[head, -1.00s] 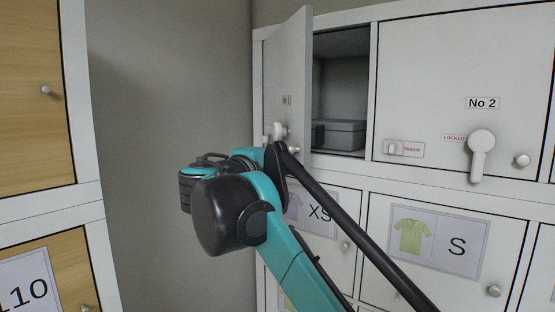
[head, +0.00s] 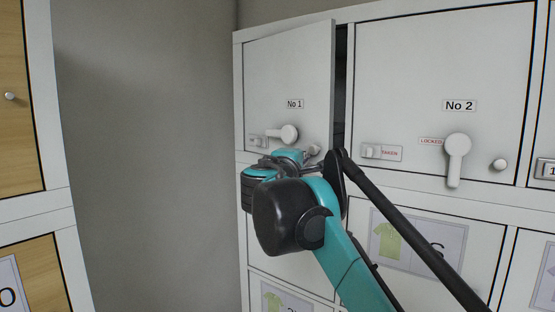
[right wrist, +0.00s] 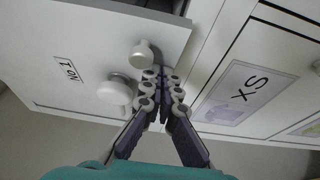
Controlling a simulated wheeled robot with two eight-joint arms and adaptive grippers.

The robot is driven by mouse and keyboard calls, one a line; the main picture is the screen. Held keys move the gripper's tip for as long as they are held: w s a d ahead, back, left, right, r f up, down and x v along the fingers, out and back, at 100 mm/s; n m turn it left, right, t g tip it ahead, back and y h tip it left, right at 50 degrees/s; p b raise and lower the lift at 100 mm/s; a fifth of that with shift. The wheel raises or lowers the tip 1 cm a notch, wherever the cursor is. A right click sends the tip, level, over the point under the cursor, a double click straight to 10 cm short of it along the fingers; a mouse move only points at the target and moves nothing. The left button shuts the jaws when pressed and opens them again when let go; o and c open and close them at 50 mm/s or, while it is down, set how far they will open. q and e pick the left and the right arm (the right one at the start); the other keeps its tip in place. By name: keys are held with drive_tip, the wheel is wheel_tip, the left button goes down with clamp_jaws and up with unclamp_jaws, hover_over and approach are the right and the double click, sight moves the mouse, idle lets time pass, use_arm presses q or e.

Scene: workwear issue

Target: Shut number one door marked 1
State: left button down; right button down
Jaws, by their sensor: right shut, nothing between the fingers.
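The number one door (head: 287,80) is white and carries a "No 1" label. In the head view it stands slightly ajar, with a dark gap along its right edge. It has a round white lever handle (head: 289,133), a small slide plate and a small knob (head: 314,151) near its lower right. The right wrist view shows the same door (right wrist: 100,50) with its knob (right wrist: 143,54). My right gripper (right wrist: 163,78) is shut and empty, its fingertips at the door's lower edge close to the knob. I cannot tell whether they touch it. My left gripper is out of view.
The No 2 door (head: 440,80) to the right is closed, with a "LOCKED" label and a lever handle. Lower doors with shirt pictures (head: 417,240) are below. A wooden-fronted locker (head: 15,120) stands at the left, past a bare grey wall.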

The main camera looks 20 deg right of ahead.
drive_tip(key=d, duration=0.2)
drive_tip(key=w+d, duration=0.1)
drive_tip(key=w+d+p, duration=0.1)
drive_tip(key=d, duration=0.1)
drive_tip(key=shift+d, duration=0.3)
drive_tip(key=shift+d+r, duration=0.1)
drive_tip(key=shift+d, duration=0.05)
